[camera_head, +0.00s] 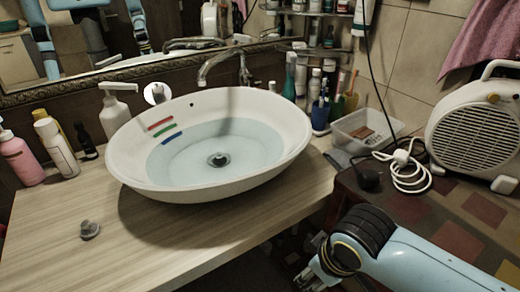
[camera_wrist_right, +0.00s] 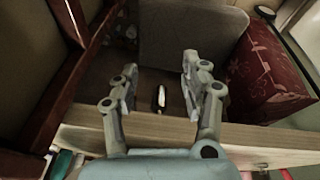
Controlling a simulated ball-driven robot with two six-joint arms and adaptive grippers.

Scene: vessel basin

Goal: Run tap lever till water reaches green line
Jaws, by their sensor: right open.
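The white oval basin (camera_head: 122,158) stands on the wooden counter with clear bluish water (camera_head: 255,150) in it. Red (camera_head: 160,124), green (camera_head: 167,131) and blue (camera_head: 172,139) lines mark its inner left wall. The water's edge lies about at the blue line, with the green line just above. The chrome tap (camera_head: 213,66) stands behind the basin, its lever (camera_head: 244,72) at the right. I cannot tell whether water runs. My right gripper (camera_head: 318,272) is low, right of the counter, far from the tap. It is open and empty in the wrist view (camera_wrist_right: 158,82). My left gripper is not in view.
A grey stopper (camera_head: 90,229) lies on the counter (camera_head: 150,250). Bottles (camera_head: 55,147) stand left of the basin. A cup of brushes (camera_head: 321,115), a clear box (camera_head: 366,131), a white cable (camera_head: 408,172) and a heater (camera_head: 478,135) are at the right.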

